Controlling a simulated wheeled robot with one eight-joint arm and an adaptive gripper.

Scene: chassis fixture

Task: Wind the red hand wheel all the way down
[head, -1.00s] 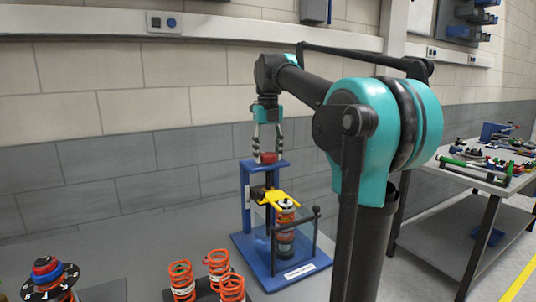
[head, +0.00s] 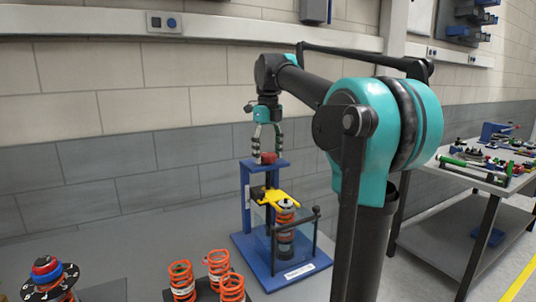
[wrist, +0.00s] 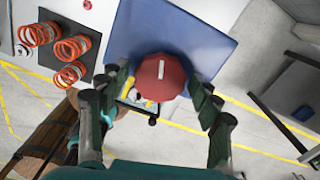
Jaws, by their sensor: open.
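The red hand wheel (head: 269,157) sits on top of the blue press frame (head: 246,190). In the wrist view the wheel (wrist: 161,77) is a round, scalloped red knob with a pale mark across its top. My gripper (head: 267,153) points straight down over it with its fingers spread. In the wrist view the fingers of my gripper (wrist: 158,88) stand on either side of the wheel, with visible gaps. Below, a yellow clamp piece (head: 281,198) sits over an orange spring unit (head: 286,217) inside the frame. The wheel's screw is mostly hidden.
Several loose orange springs (head: 181,276) stand on a dark plate to the front left. A dial-like stack with a blue and red top (head: 46,268) is at the far left. A cluttered workbench (head: 488,168) stands at the right. A wall is behind the press.

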